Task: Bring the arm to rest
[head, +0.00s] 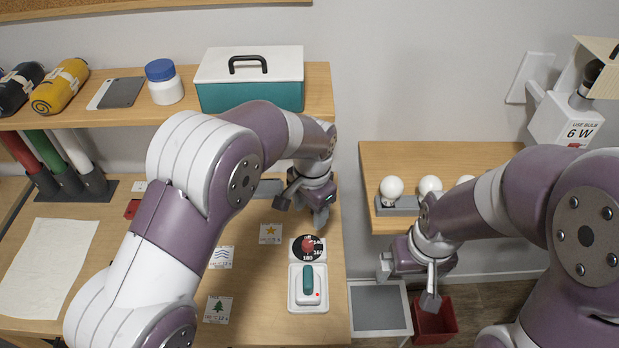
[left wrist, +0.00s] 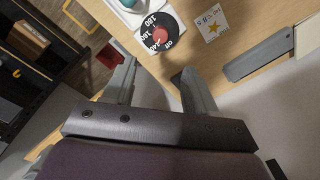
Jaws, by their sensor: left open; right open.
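My left arm reaches in from the left in the head view. My left gripper (head: 306,197) hangs above the right part of the wooden desk, behind a black dial with a red centre (head: 308,246). In the left wrist view its two fingers (left wrist: 155,88) are apart with nothing between them, and the dial (left wrist: 159,36) lies beyond them. My right gripper (head: 408,281) is open and empty. It hangs in front of the right shelf, above a grey-topped stand and a red bin.
A white device with a teal handle (head: 308,288) sits on the desk (head: 265,325). Picture cards (head: 271,233) lie nearby. White bulbs (head: 391,188) stand on the right shelf (head: 385,154). A red bin (head: 435,322) is below. A teal-and-white box (head: 250,92) rests on the upper shelf.

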